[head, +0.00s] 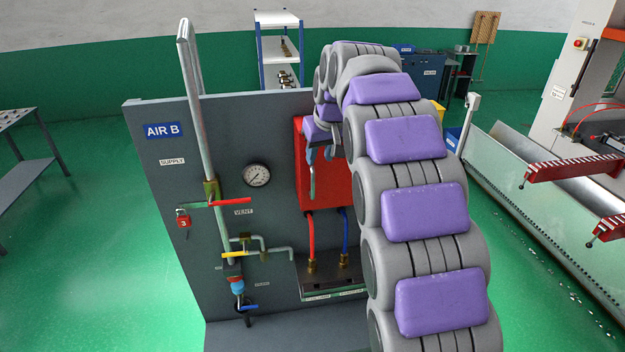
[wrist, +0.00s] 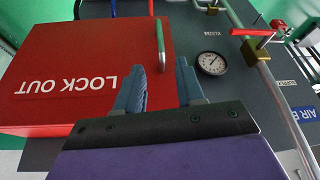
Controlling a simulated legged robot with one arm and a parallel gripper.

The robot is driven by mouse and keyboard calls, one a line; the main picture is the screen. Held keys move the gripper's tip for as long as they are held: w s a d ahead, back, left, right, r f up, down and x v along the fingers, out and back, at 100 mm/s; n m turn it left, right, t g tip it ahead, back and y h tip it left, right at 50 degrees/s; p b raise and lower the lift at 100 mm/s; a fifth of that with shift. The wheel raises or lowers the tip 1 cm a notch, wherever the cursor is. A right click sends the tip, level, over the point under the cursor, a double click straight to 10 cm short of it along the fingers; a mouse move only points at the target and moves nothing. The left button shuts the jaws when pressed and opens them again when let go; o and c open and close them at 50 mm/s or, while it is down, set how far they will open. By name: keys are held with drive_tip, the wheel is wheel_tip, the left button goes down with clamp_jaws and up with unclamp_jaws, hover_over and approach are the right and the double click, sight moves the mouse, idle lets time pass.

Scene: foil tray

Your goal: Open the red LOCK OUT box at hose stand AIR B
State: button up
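The red LOCK OUT box (head: 328,192) is mounted on the grey AIR B panel, partly hidden behind my arm. In the wrist view the box front (wrist: 60,60) shows with its white lettering upside down, and it looks shut. A metal bar handle (wrist: 160,42) stands at the front's right edge in that view. My gripper (wrist: 160,64) is open, with one finger on each side of the handle's near end. I cannot tell whether the fingers touch it. In the head view my gripper (head: 320,165) is in front of the box's left part.
A pressure gauge (head: 257,175), a pipe with a red valve handle (head: 229,203) and a red padlock (head: 182,218) are left of the box. Red and blue hoses (head: 311,236) hang below it. A machine (head: 585,80) stands at the right; green floor lies left.

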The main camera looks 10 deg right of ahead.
sight(314, 178)
drive_tip(key=p+x, duration=0.1)
drive_tip(key=x, duration=1.1)
drive_tip(key=shift+f, duration=0.15)
clamp_jaws()
